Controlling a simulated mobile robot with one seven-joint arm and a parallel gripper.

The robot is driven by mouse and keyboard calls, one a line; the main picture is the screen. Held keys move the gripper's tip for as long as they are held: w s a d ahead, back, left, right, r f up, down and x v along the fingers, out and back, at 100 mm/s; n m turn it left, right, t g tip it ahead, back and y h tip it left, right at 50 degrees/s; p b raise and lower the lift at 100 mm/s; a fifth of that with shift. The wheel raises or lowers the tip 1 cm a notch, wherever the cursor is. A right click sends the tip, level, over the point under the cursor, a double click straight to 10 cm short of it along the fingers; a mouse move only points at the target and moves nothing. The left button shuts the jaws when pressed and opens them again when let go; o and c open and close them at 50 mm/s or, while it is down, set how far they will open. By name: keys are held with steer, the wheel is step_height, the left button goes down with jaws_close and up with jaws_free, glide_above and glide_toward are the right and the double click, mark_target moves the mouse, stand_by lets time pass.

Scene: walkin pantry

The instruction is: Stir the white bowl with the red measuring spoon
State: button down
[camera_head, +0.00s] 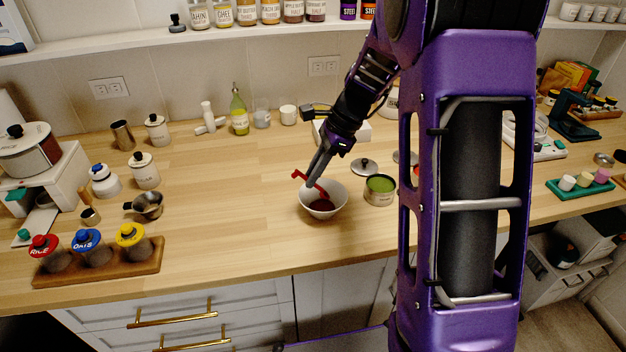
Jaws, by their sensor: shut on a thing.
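The white bowl (337,211) stands on the wooden counter near its front edge, left of my arm. Something dark red lies in its bottom. My gripper (311,184) points down over the bowl's far left rim and is shut on the red measuring spoon (298,174). One end of the spoon sticks out to the upper left of the fingers. The other red end reaches down into the bowl. I cannot tell whether the spoon touches the bowl or its contents.
A pot with green contents (380,190) stands close right of the bowl, with a lid (365,166) behind it. A rack of jars (97,259) is at the front left, near a metal pan (148,205). The counter left of the bowl is clear.

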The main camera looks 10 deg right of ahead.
steer(key=shift+r, duration=2.75)
